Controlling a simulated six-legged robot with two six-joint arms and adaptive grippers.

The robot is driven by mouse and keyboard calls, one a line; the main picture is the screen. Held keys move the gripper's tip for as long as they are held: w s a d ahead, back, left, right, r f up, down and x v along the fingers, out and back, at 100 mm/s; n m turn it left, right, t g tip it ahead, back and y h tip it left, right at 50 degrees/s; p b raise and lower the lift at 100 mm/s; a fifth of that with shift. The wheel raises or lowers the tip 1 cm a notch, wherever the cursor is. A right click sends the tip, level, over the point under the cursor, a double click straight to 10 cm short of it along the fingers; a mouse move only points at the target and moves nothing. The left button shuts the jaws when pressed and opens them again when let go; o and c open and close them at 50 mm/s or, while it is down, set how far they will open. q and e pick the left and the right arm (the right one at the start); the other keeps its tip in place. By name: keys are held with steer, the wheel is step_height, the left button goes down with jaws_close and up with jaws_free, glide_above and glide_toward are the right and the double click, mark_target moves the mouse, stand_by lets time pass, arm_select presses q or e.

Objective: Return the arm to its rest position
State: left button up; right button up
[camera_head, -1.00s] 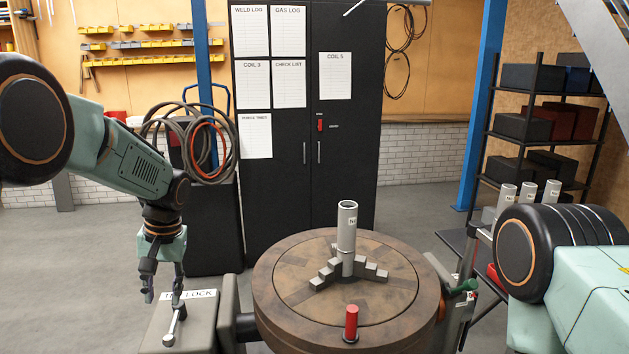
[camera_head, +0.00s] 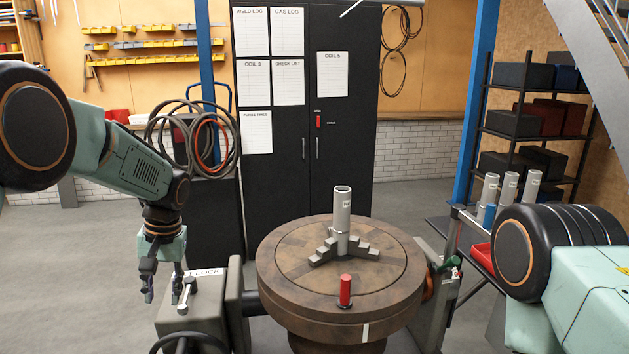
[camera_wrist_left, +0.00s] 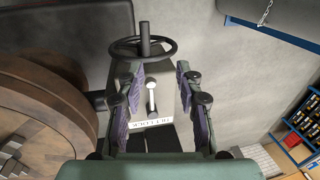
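My left gripper (camera_head: 163,292) hangs pointing down at the left, beside the grey lock box (camera_head: 205,314). Its fingers are apart with nothing held between them. In the left wrist view the open gripper (camera_wrist_left: 157,105) has its fingers framing the box's silver-white lever (camera_wrist_left: 151,97), which looks apart from them. The lever also shows upright in the head view (camera_head: 186,293). The lock label is partly covered in the head view. My right arm (camera_head: 560,255) shows at the right edge; its gripper is out of view.
A round turntable (camera_head: 285,290) carries a stepped grey fixture, an upright metal tube (camera_head: 342,215) and a red cylinder (camera_head: 345,290). A dark handwheel (camera_wrist_left: 142,46) is near the lever. Several tubes stand at right. A black cabinet (camera_head: 345,150) stands behind.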

arm_select(q)
step_height(320, 180, down, 6)
steer(key=w+d+m+t+h, duration=0.1)
steer(key=w+d+m+t, duration=0.1)
steer(key=w+d+t, duration=0.1)
steer(key=s+d+f+t+h+b, duration=0.1)
steer(key=s+d+f+t+b, duration=0.2)
steer(key=s+f, duration=1.05)
steer(key=s+f+g+b, duration=0.2)
steer(key=s+f+b, duration=0.3)
steer(key=s+f, duration=0.4)
steer(key=s+f+g+b, duration=0.3)
steer(key=s+f+b, duration=0.3)
steer(key=s, duration=1.5)
step_height(320, 180, down, 4)
steer(key=shift+s+d+f+g+b, duration=0.1)
steer(key=shift+s+d+g+b, duration=0.2)
steer(key=shift+s+d, duration=0.1)
arm_select(e)
step_height(320, 180, down, 15)
steer(key=shift+s+r, duration=0.2)
steer(key=shift+s, duration=0.05)
arm_select(q)
steer(key=shift+s, duration=0.1)
arm_select(e)
steer(key=shift+s, duration=0.15)
